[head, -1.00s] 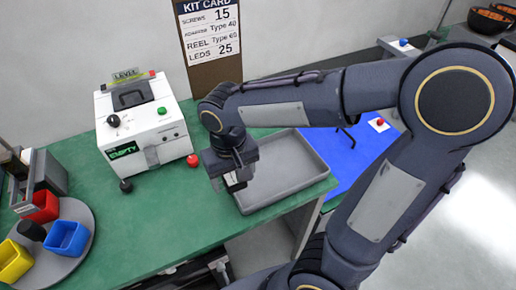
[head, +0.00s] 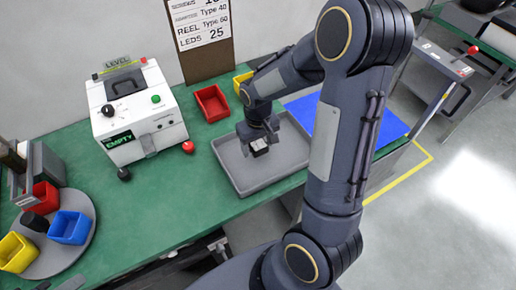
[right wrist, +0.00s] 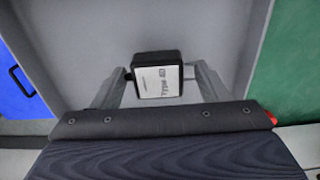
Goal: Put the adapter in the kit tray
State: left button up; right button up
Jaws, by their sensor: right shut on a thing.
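The adapter (right wrist: 158,76) is a small black block with a white label that reads Type 40 or similar. My right gripper (right wrist: 157,78) is shut on it, one finger on each side. In the head view the adapter (head: 259,147) shows at the fingertips of my right gripper (head: 258,146), over the grey kit tray (head: 238,178). The tray's flat floor (right wrist: 95,35) fills the middle of the right wrist view. I cannot tell whether the adapter touches the tray floor. My left gripper is not in view.
A white machine (head: 140,115) with an EMPTY display stands left of the tray. A red bin (head: 212,103) and kit card (head: 199,25) are behind. A turntable (head: 52,262) holds coloured bins at far left. A blue mat (head: 385,127) lies right of the tray.

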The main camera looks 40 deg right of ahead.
aim_at(258, 145)
jog(key=shift+f, duration=1.55)
jog(key=shift+f, duration=0.2)
jog(key=o, duration=1)
jog(key=shift+r, duration=0.1)
jog(key=shift+o, duration=0.2)
notch_tip(258, 145, up, 12)
jog(key=s+a+r+t+y, duration=0.2)
jog(key=s+a+r, duration=0.1)
jog(key=s, duration=0.5)
jog(key=s+a+r+t+y, duration=0.1)
jog(key=s+a+r+t, duration=0.2)
jog(key=s+a, duration=0.3)
jog(key=shift+s+a+r+t+y, duration=0.2)
jog(key=shift+s+t+y, duration=0.15)
jog(key=shift+s, duration=0.6)
